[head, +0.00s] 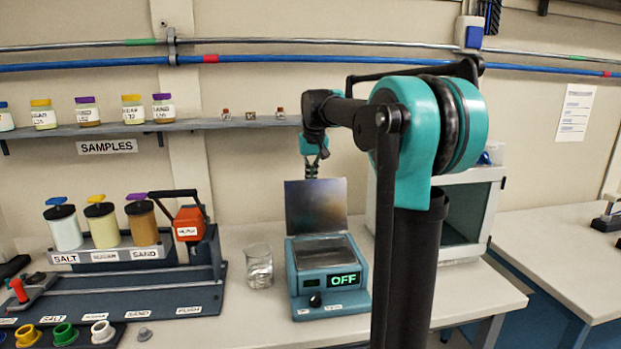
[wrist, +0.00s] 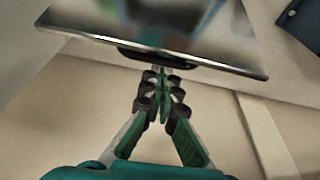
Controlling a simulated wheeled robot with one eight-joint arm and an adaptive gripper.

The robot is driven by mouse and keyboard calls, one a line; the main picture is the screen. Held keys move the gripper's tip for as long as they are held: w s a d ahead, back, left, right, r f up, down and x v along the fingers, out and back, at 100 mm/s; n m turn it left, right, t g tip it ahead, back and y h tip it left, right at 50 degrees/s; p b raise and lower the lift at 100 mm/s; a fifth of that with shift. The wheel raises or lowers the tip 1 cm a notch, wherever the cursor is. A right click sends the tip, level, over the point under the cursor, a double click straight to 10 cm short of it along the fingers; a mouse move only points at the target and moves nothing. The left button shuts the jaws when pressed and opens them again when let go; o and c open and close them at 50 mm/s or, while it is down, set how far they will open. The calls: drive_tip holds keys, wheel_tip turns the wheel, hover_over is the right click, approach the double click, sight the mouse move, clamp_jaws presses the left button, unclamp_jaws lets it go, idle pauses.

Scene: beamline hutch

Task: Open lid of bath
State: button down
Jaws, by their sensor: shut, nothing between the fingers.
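The bath (head: 303,262) is a small teal box on the bench with a lit OFF display. Its shiny metal lid (head: 316,207) stands raised at the back of the box, close to upright, and the bath's top is uncovered. My gripper (head: 312,171) is just above the lid's upper edge, with the fingers pointing down. In the wrist view, my gripper (wrist: 163,85) is shut and empty, its tips by the dark handle on the edge of the lid (wrist: 215,38). Whether the tips touch it I cannot tell.
A glass beaker (head: 259,266) stands left of the bath. A white open-fronted cabinet (head: 470,217) is to the right, partly behind my arm. A dispenser rack (head: 115,256) fills the left bench. A shelf (head: 190,126) with several jars runs along the wall.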

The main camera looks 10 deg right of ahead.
drive_tip(key=s, duration=0.1)
drive_tip(key=s+r, duration=0.1)
drive_tip(key=s, duration=0.1)
drive_tip(key=shift+s+r, duration=0.15)
drive_tip(key=shift+r, duration=0.05)
idle(0.4)
